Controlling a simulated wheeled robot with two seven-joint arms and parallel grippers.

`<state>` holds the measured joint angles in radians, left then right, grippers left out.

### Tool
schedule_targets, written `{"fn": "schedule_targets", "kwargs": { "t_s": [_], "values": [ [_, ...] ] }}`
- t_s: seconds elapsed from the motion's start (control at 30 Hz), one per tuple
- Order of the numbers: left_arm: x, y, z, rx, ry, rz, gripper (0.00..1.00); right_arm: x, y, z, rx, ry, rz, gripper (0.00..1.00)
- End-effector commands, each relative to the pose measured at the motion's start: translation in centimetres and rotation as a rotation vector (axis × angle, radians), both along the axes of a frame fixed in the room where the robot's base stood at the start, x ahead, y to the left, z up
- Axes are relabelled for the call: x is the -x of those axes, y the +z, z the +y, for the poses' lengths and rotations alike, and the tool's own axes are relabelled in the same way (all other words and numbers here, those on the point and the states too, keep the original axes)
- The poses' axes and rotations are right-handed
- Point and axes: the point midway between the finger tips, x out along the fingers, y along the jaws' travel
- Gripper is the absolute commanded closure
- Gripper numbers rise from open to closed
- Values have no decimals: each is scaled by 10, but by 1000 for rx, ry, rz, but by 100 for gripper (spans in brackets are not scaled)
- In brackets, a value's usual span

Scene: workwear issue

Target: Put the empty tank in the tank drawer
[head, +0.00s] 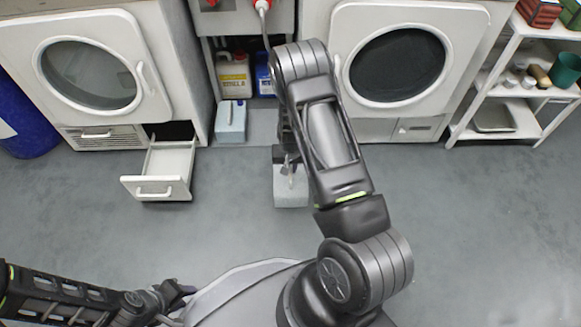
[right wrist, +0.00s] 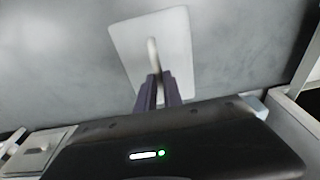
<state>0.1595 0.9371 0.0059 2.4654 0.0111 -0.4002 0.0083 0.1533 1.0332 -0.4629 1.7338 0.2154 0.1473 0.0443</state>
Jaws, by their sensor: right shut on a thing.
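A pale grey tank (head: 291,188) with a handle on top is below my right gripper (head: 288,164), in front of the bay between the two machines. In the right wrist view my right gripper (right wrist: 155,88) is shut on the handle of this tank (right wrist: 172,38). I cannot tell whether the tank touches the floor. An open, empty-looking drawer (head: 158,188) sticks out under the left machine, to the left of the held tank. A similar bluish-grey tank (head: 231,122) stands by the bay. My left gripper (head: 178,292) is low at the left, away from these things; its fingers are unclear.
The left machine (head: 110,28) and the right machine (head: 455,20) flank a bay with a yellow-labelled jug (head: 234,78) and a blue jug (head: 264,80). A white shelf (head: 500,92) stands at right. The floor (head: 225,225) before the drawer is clear.

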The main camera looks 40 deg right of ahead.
Motion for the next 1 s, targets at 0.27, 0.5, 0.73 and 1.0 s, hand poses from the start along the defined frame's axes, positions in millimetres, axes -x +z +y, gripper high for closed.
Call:
{"fn": "schedule_targets", "kwargs": {
  "t_s": [0.27, 0.5, 0.73, 1.0],
  "values": [
    [0, 0, 0, 0, 0, 0, 67, -12, 13, 7, 0, 25, -5, 100],
    [0, 0, 0, 0, 0, 0, 67, -59, 81, 47, 2, 148, -11, 100],
    [0, 0, 0, 0, 0, 0, 67, -98, 203, 111, 1, 343, -14, 100],
    [0, 0, 0, 0, 0, 0, 67, -92, 349, 171, 1, 544, -14, 100]
  ]
}}
